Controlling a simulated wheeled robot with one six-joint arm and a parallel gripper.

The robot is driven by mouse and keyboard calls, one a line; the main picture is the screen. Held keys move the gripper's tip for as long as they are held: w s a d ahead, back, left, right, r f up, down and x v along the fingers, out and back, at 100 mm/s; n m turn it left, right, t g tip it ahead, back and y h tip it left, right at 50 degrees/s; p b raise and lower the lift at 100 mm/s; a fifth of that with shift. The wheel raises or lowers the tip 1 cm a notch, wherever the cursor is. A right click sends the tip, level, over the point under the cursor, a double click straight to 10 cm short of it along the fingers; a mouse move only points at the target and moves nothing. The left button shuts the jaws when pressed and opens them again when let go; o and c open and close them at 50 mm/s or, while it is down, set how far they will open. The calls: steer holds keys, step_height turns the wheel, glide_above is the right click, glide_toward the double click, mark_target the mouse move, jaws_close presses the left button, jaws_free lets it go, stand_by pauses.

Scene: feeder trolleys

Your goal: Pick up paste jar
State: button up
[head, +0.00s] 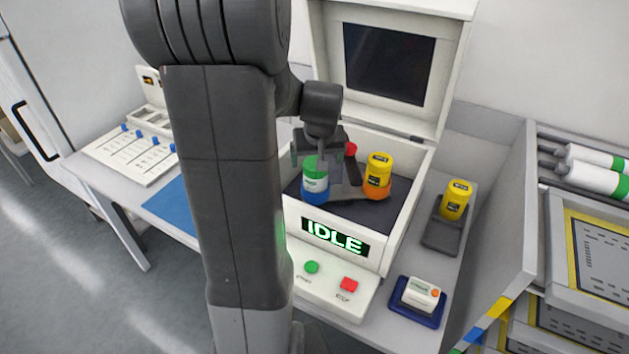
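Several jars are in view, and I cannot read which label says paste. A jar with a green lid and blue base (315,182) and a jar with a yellow lid and orange base (378,178) are at the open white machine's dark well (370,212). Another yellow jar (455,200) stands upright on a dark grey holder (437,240) at right. My gripper (325,178) points down at the green-lidded jar, with a dark finger between it and the orange-based jar. The other finger is mostly hidden, so its grip is unclear.
The machine's raised lid (400,62) stands behind the well. Its front has an IDLE display (335,237), a green button (311,267) and a red button (349,284). A white device sits on a blue tray (418,312). A grey trolley (590,235) stands at right.

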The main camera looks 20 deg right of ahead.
mark_target(316, 181)
steer(key=shift+x, duration=3.2)
steer(key=c, duration=1.5)
